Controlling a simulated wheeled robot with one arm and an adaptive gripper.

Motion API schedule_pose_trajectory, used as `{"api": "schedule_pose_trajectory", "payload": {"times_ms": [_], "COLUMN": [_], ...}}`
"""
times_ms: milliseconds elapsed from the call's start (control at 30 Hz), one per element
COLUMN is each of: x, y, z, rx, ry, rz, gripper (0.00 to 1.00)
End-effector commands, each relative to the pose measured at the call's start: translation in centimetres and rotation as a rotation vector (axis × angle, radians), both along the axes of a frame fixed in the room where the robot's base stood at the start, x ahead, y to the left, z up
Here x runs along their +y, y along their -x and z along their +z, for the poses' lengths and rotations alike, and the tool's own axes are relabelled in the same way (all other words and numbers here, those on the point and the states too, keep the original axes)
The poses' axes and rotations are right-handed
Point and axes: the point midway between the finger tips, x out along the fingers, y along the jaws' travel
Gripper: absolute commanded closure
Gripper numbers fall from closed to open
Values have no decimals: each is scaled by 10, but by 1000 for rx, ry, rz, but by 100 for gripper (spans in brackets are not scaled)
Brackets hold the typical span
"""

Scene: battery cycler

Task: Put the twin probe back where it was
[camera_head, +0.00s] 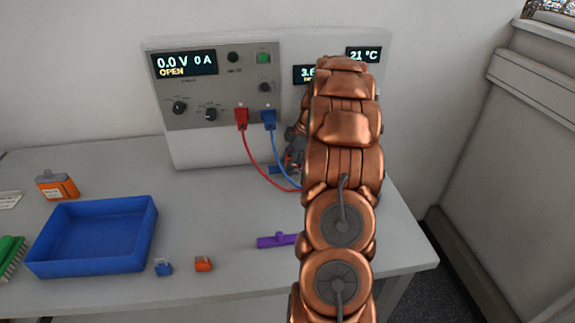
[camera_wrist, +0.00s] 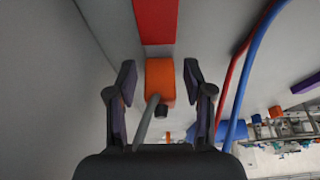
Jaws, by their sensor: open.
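In the wrist view an orange block, which looks like the twin probe (camera_wrist: 160,78), sits between my gripper's fingers. A grey cable and a dark round end show at its near side, and a red strip (camera_wrist: 155,22) lies just beyond it. My gripper (camera_wrist: 160,84) is open, with one finger on each side of the block and a narrow gap showing at both. In the head view my arm hides the block and most of the gripper; only some dark gripper parts (camera_head: 293,148) show left of the arm, in front of the cycler.
The cycler (camera_head: 210,137) stands at the back of the table, with a red plug (camera_head: 241,117) and a blue plug (camera_head: 269,118); their cables hang close to my gripper. A purple piece (camera_head: 272,241), a blue tray (camera_head: 140,262) and small clips lie in front. Free table lies between.

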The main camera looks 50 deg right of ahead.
Motion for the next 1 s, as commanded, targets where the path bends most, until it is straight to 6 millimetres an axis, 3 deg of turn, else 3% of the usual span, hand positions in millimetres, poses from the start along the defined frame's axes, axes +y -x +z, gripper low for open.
{"api": "schedule_pose_trajectory", "payload": {"times_ms": [600,1000], "x": [-27,-35], "y": [20,26], "z": [79,102], "rx": [-2,-2], "ry": [3,2], "rz": [1,-1], "gripper": [48,48]}}
